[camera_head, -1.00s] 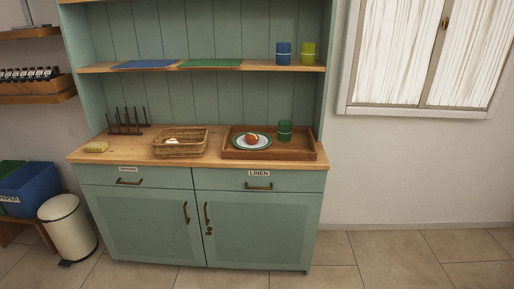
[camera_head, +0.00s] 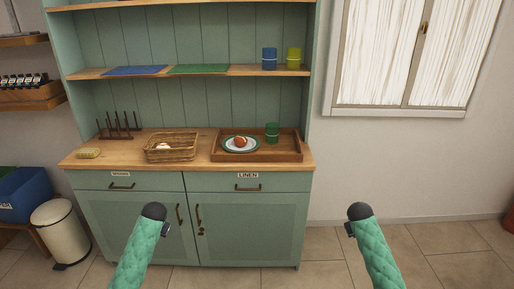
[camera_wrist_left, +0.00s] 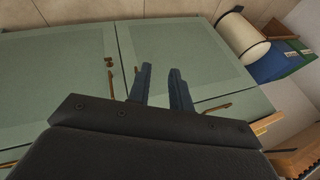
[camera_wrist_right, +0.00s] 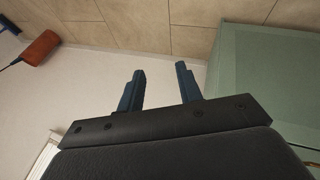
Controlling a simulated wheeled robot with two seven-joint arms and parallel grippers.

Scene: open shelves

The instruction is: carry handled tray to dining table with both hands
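The wooden tray (camera_head: 285,157) sits on the right part of the hutch counter in the head view. In it are a white plate with a green rim (camera_head: 226,145), holding a reddish item (camera_head: 240,142), and a green cup (camera_head: 272,131). I cannot make out its handles clearly. My left gripper (camera_wrist_left: 160,70) is open and empty in its wrist view, facing the cabinet doors. My right gripper (camera_wrist_right: 160,70) is open and empty, over floor and wall. Both are clear of the tray. In the head view my forearms rise in front of the cabinet. No dining table is in view.
Left of the tray stands a wicker basket (camera_head: 172,155), then a dark peg rack (camera_head: 118,134) and a small yellowish block (camera_head: 88,153). A shelf (camera_head: 190,76) with mats and cups hangs above. A bin (camera_head: 58,235) stands at left. Floor at right is clear.

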